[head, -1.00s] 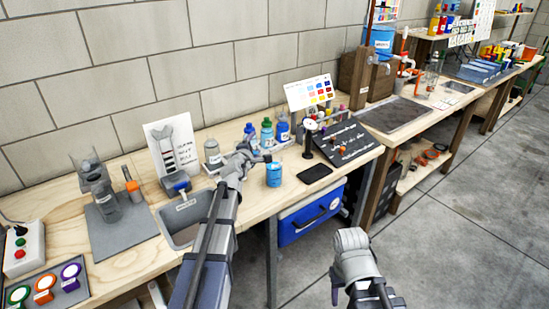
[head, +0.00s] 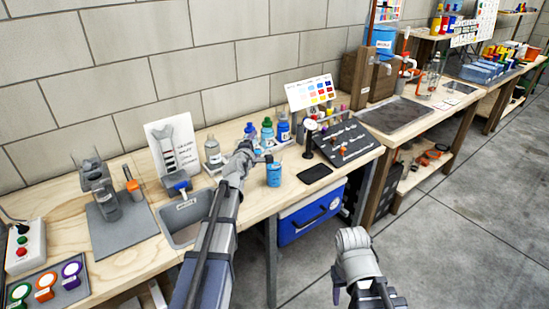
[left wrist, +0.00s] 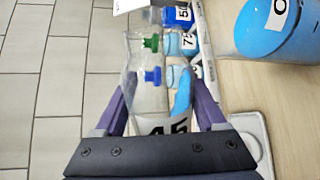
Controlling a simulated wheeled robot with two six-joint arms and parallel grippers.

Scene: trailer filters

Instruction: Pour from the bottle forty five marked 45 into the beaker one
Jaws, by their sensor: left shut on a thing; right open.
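My left gripper (left wrist: 163,112) is shut on the clear bottle forty five (left wrist: 147,85), whose label 45 is partly hidden by the gripper body. Blue liquid lies along the bottle's right side in the left wrist view. In the head view, the left gripper (head: 250,153) is over the bench, and the held bottle is hard to make out there. The blue-filled beaker (head: 274,173) stands on the bench just right of it. It also shows large at the upper right of the left wrist view (left wrist: 280,32), apart from the bottle, its label cut off. My right gripper (head: 352,240) is open, low in front of the bench.
Several capped bottles (head: 267,131) stand behind the beaker. A grey bottle (head: 213,152) stands to the left, near the sink (head: 183,222).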

